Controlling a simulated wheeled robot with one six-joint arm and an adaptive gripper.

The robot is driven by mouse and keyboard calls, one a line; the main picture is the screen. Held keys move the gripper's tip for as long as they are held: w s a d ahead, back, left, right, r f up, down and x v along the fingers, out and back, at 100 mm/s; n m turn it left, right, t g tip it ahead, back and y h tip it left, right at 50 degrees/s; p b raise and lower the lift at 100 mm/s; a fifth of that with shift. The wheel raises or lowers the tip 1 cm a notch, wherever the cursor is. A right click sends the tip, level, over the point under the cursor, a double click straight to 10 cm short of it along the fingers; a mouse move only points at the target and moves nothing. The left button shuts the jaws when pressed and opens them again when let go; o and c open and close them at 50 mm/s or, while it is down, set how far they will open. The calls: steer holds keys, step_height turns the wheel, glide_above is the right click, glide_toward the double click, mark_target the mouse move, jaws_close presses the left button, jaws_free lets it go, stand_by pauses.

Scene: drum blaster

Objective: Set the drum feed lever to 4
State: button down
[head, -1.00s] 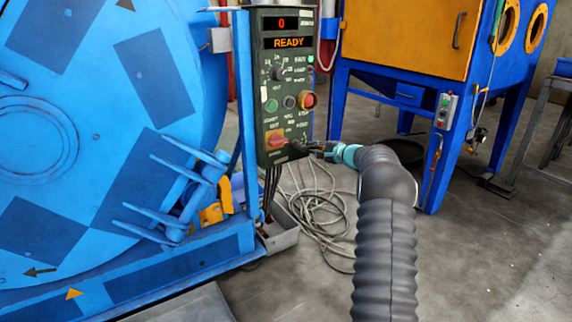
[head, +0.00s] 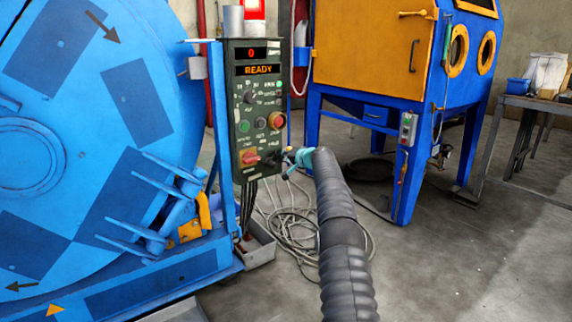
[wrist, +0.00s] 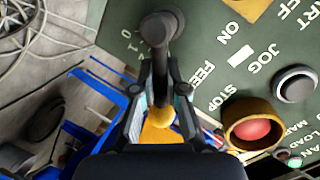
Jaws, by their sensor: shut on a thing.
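The drum feed lever (wrist: 160,80) is a dark shaft on a dark round hub, with a yellow ball at its end. It stands out from the green control panel (head: 238,198), beside the printed word FEED and a scale on which 0 and 1 show. The higher scale marks are hidden or unreadable. My gripper (wrist: 160,97) is shut on the lever, one finger on each side of the shaft near the ball. In the head view my gripper (head: 290,160) is at the panel's lower right corner, where the lever is too small to read.
The panel displays read 0 and READY. Close to the lever are a red switch (head: 249,156), a red stop button (head: 277,120) and a JOG button (wrist: 295,83). A blue drum (head: 120,145) stands left, a blast cabinet (head: 365,60) behind right. Cables (head: 290,235) lie below.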

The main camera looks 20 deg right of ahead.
steer(key=shift+a, duration=0.1)
stand_by(0.3)
steer(key=c, duration=1.2)
jaws_free()
steer(key=shift+s, duration=0.1)
steer(key=shift+r, duration=0.1)
steer(key=shift+s, duration=0.1)
steer(key=v, duration=1.1)
steer(key=shift+s+r, duration=0.15)
steer(key=shift+s, duration=0.2)
